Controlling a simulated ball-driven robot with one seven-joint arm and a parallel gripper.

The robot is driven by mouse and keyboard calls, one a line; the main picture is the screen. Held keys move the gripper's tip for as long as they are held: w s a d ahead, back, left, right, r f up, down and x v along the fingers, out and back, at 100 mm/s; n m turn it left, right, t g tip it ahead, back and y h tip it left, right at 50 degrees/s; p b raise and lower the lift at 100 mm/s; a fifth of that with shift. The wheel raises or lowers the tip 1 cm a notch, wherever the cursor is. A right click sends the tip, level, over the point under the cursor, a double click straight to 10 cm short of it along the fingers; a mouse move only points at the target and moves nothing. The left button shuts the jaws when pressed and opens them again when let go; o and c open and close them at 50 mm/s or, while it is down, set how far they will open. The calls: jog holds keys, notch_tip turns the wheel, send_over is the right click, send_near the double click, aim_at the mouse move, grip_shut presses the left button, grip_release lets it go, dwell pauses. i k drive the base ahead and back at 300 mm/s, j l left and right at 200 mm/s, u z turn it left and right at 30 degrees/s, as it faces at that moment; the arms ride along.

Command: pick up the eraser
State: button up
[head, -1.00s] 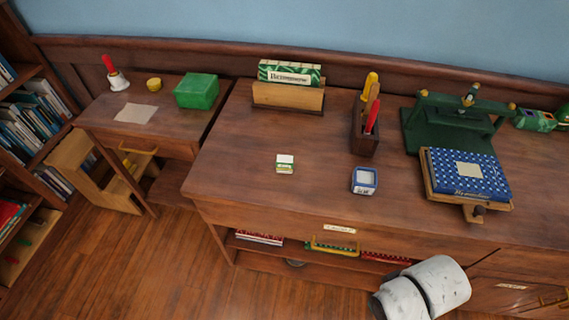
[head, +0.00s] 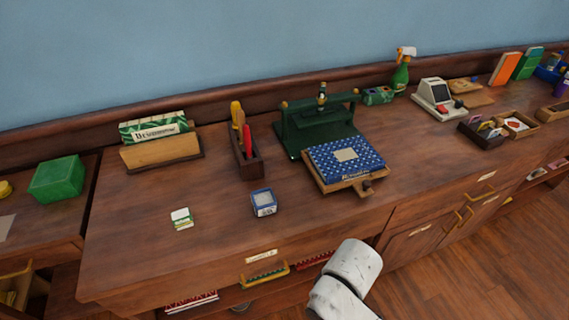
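A small white and green block (head: 181,218), which looks like the eraser, lies on the wooden desk top (head: 130,245) near its front left part. A small blue and white box (head: 263,203) stands to the right of it, apart from it. A white rounded part of my arm shows at the bottom centre, in front of the desk. My gripper is not in view.
A wooden holder (head: 247,165) with pens, a green press (head: 318,125) and a blue dotted book (head: 345,158) stand behind and right. A wooden stand (head: 162,151) bears a green box. The desk around the block is clear.

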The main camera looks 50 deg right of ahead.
aim_at(183, 219)
jog(key=j+z, duration=0.2)
jog(key=z, duration=0.3)
jog(key=i+j+z, duration=0.1)
jog(key=j+z, duration=0.2)
jog(key=j, duration=0.45)
jog(key=j+z, duration=0.3)
jog(key=j, duration=0.45)
